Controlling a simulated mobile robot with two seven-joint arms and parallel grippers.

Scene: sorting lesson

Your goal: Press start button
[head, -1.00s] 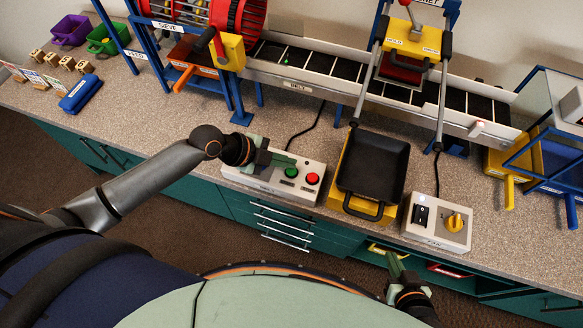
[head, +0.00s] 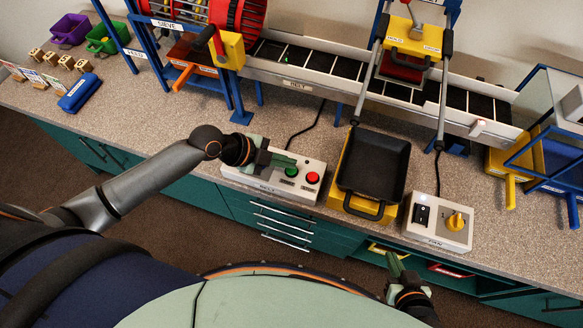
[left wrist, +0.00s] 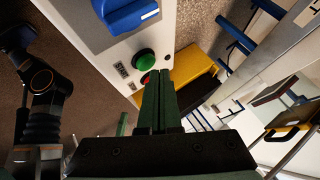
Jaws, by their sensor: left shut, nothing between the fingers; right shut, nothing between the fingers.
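The white control box labelled BELT (head: 262,184) sits at the bench's front edge. It has a green button (head: 291,172) and a red button (head: 312,178). In the left wrist view the green button (left wrist: 144,62) is beside a START label (left wrist: 122,69), with a blue knob (left wrist: 132,14) further along the box. My left gripper (head: 293,161) is shut and empty. Its fingertips are over the box close to the green button; I cannot tell whether they touch it. The fingers partly cover the red button in the left wrist view. My right gripper (head: 394,262) is shut and empty in front of the bench.
A black pan (head: 373,165) on a yellow stand is right of the box, and the FAN box (head: 437,221) is beyond it. The conveyor belt (head: 310,67) runs behind. Bare bench top (head: 150,110) lies to the left.

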